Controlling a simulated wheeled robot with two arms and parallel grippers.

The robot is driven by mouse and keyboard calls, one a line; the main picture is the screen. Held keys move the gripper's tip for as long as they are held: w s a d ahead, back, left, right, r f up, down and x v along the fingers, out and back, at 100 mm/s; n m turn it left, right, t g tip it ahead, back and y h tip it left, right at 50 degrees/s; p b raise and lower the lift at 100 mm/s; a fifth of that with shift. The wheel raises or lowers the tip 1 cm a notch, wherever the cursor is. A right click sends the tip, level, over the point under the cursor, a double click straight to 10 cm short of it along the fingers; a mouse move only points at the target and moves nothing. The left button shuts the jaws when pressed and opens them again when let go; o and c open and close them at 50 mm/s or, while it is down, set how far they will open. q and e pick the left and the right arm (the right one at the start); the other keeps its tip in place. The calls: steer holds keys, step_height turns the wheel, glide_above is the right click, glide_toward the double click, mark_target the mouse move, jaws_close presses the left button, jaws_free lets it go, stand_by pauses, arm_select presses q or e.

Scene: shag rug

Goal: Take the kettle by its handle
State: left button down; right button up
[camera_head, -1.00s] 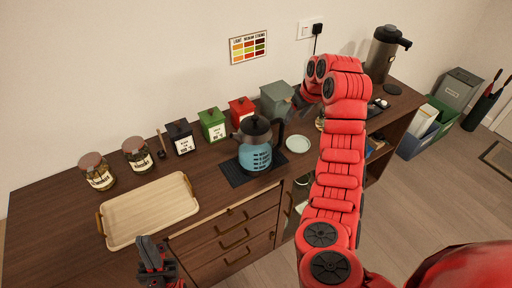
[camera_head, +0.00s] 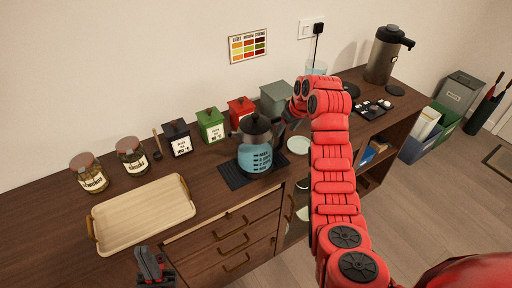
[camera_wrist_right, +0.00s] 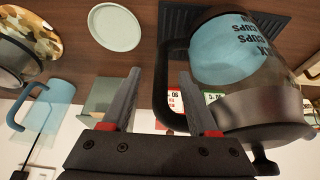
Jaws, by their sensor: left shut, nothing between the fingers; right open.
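The kettle (camera_head: 254,158), with a blue lower body, printed lettering and a dark lid, stands upright on a dark ribbed mat (camera_head: 232,177). Its black handle is on its right side, partly hidden by my right gripper (camera_head: 287,124) in the head view. In the right wrist view the kettle (camera_wrist_right: 235,60) fills the right side. There my right gripper (camera_wrist_right: 160,74) is open, and the handle (camera_wrist_right: 163,88) shows between its fingers, nearer the right one. I cannot tell whether they touch. My left gripper (camera_head: 150,262) is shut and empty at the cabinet's front edge.
Several canisters, including a green one (camera_head: 211,126), stand behind the kettle. A pale saucer (camera_head: 298,145) lies right of it. A wooden tray (camera_head: 140,212) and two jars are at left. A blue mug (camera_wrist_right: 50,103) shows in the wrist view.

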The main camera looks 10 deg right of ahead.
steer(key=p+x, duration=0.1)
steer(key=x, duration=0.2)
steer(key=shift+w+a+f+p, duration=0.15)
steer(key=shift+w+p, duration=0.05)
steer(key=shift+p, duration=0.2)
steer(key=shift+w+f, duration=0.2)
steer(key=shift+f, duration=0.2)
jaws_close()
stand_by(0.7)
